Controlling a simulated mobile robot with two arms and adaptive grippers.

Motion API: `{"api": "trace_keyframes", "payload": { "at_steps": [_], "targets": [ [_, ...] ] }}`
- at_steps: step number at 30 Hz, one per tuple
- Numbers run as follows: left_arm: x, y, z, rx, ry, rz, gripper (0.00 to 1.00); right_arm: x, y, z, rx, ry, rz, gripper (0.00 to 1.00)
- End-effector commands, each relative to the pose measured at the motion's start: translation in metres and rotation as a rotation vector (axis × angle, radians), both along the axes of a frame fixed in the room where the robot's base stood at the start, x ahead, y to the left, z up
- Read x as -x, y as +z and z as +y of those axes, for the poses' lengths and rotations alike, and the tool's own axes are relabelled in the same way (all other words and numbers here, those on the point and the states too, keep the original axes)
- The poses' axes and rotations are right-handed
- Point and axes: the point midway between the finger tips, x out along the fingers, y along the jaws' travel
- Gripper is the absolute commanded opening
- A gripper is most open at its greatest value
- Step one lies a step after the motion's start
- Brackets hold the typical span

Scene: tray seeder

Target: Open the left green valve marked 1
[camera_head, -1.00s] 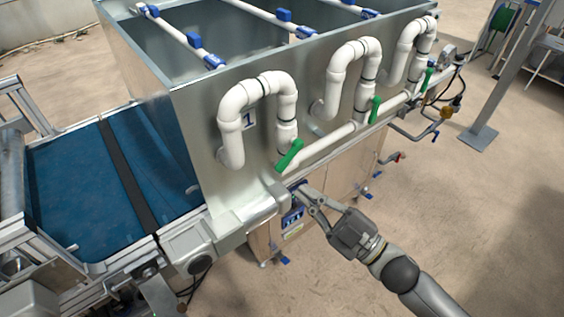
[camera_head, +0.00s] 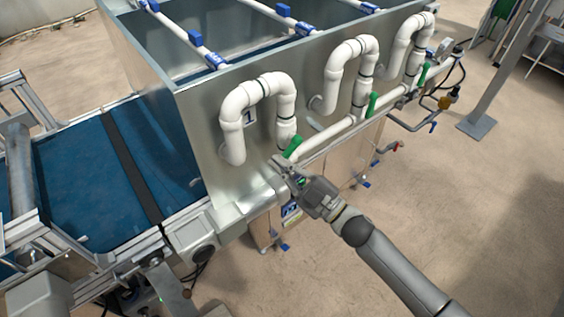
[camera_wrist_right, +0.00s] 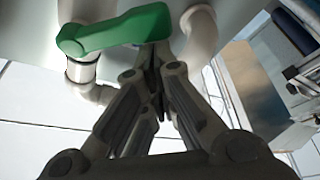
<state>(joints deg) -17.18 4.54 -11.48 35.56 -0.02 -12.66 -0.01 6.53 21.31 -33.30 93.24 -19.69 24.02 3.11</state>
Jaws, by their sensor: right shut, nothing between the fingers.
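The left green valve handle (camera_head: 293,146) sits on the white pipe below the left loop, near the sign marked 1 (camera_head: 249,118). Its upper end shows in the head view; my gripper covers the lower part. My right gripper (camera_head: 280,166) is shut and empty, its tips at the handle's lower end. In the right wrist view the green handle (camera_wrist_right: 115,31) lies across the top, and the shut fingertips (camera_wrist_right: 154,58) are close against its right part. I cannot tell if they touch. My left gripper is not in view.
Two more green valves, the middle one (camera_head: 371,105) and the right one (camera_head: 423,75), stand along the same pipe. The grey metal tank (camera_head: 205,130) is behind the loops. A blue conveyor belt (camera_head: 80,185) lies at left.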

Motion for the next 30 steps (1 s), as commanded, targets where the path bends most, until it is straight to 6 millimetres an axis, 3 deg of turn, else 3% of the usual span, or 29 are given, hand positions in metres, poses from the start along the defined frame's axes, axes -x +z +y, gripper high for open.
{"api": "trace_keyframes", "payload": {
  "at_steps": [30],
  "targets": [
    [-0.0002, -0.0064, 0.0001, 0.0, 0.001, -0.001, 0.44, -0.0017, -0.0097, -0.0024, 0.095, -0.002, -0.066, 0.0]
  ]
}}
